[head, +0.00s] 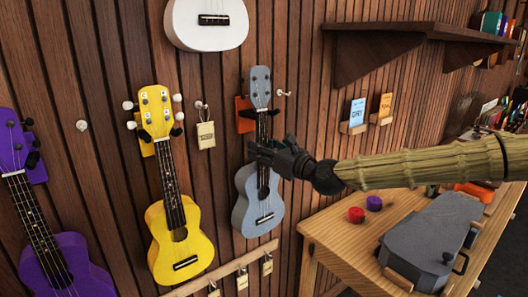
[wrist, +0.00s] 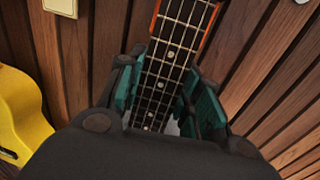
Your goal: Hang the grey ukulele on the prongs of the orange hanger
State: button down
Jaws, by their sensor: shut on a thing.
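The grey ukulele (head: 246,207) is upright against the slatted wall in the head view, its headstock (head: 260,87) at the top. The orange hanger (head: 241,104) is behind the upper neck, mostly hidden by it. Dark prong ends show on both sides of the neck just below the headstock; whether they bear its weight I cannot tell. My gripper (head: 262,154) is shut on the neck below the hanger. In the wrist view the fretted neck (wrist: 163,75) runs between my teal-padded fingers (wrist: 157,95), with orange edges on both sides near the top.
A yellow ukulele (head: 164,229) and a purple one (head: 55,262) hang to the left, and a white one (head: 206,22) above. A wooden bench (head: 325,226) with a grey case (head: 428,238) stands at right. A dark shelf (head: 400,30) juts out above.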

jog(key=shift+f+b, duration=0.85)
dwell(0.7)
dwell(0.3)
jog(key=c, duration=0.9)
grip_release()
jog(key=shift+s, duration=0.2)
jog(key=shift+v, duration=0.85)
jog(key=shift+s, duration=0.15)
jog(key=shift+v, duration=1.15)
jog(key=shift+s, duration=0.1)
